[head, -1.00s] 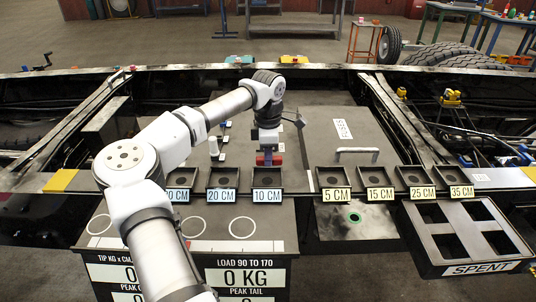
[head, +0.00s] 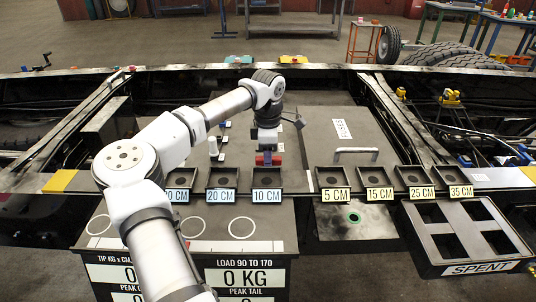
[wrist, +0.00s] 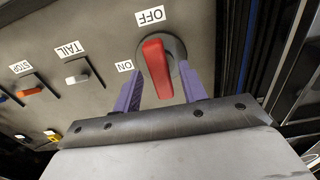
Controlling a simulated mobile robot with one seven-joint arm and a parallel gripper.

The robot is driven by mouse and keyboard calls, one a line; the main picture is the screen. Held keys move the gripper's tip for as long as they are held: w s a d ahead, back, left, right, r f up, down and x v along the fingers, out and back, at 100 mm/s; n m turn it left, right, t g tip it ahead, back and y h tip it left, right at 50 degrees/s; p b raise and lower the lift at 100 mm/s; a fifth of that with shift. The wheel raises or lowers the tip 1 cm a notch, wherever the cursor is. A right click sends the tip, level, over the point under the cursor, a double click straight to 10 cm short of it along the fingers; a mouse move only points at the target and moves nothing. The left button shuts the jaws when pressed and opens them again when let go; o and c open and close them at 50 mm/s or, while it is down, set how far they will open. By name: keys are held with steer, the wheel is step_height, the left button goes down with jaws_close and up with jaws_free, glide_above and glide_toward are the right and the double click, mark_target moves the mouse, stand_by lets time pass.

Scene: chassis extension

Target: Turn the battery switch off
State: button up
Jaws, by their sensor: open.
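The battery switch is a red lever (wrist: 157,70) on a round grey base on a grey panel. In the wrist view, an OFF label (wrist: 150,15) is above it and an ON label (wrist: 124,66) is to its left; both read upside down. The lever's long axis runs roughly up and down in that view, its upper end near OFF. My gripper (wrist: 161,72) is open, its purple fingers on either side of the lever. I cannot tell whether they touch it. In the head view my gripper (head: 268,152) points down behind the 10 CM tray, with red showing around its fingers.
Left of the switch, the wrist view shows a TAIL toggle (wrist: 76,79) and an orange STOP toggle (wrist: 29,91). The 10 CM tray (head: 267,179) stands just in front of my gripper. A FUSES lid (head: 350,150) with a handle lies to the right.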

step_height(320, 180, up, 14)
steer(key=b, duration=0.2)
stand_by(0.4)
steer(key=shift+s+f, duration=0.1)
steer(key=shift+f, duration=0.1)
